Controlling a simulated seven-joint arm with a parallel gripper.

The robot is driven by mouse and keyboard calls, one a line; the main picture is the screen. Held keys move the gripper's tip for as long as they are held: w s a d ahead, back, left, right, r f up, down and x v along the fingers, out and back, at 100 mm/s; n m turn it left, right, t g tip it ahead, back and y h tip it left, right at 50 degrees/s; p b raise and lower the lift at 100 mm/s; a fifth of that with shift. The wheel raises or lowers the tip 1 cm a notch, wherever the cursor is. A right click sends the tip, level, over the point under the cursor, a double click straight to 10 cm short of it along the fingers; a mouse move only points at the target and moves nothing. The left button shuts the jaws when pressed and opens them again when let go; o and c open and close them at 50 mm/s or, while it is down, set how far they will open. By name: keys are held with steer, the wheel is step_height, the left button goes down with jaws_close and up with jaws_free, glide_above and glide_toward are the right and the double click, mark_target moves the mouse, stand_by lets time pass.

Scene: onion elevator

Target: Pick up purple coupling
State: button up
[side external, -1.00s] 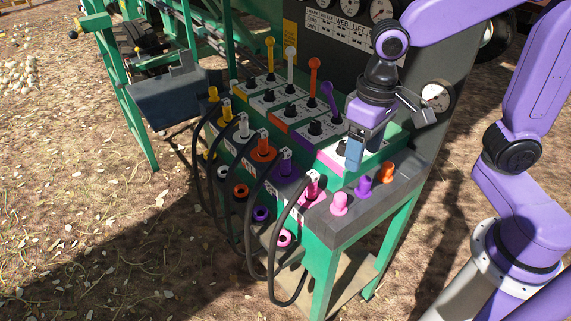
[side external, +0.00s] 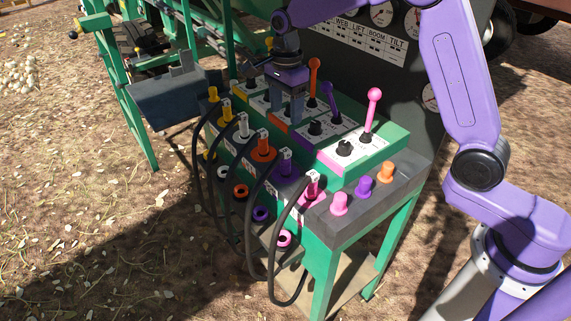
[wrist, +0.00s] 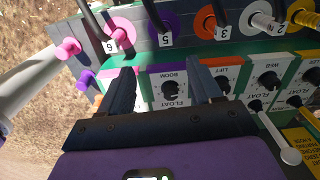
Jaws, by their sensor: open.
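Several things here are purple. A purple coupling (side external: 287,170) with a black hose sits in the front row of the stand, between the orange and pink ones. In the wrist view a purple round piece (wrist: 163,25) by the label 5 shows beyond my fingertips. A small purple knob (side external: 363,187) stands upright on the grey right-hand ledge, between a pink and an orange one. A purple ring (side external: 261,214) is on the lower row. My gripper (side external: 294,115) is open and empty, pointing down over the lever panels, behind and apart from the front-row couplings.
Upright levers rise from the panels, among them orange (side external: 314,75), purple (side external: 329,96) and pink (side external: 372,112) ones. Black hoses loop down in front of the stand. A gauge board (side external: 360,45) stands behind. The grey ledge's top is otherwise clear.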

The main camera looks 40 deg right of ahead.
glide_toward(285, 160)
steer(key=shift+m, duration=0.4)
steer(key=f, duration=0.6)
steer(key=shift+w+d+f, duration=0.1)
steer(key=shift+w+d, duration=0.2)
steer(key=shift+d, duration=0.1)
steer(key=shift+w+f, duration=0.2)
steer(key=shift+f, duration=2.35)
jaws_close()
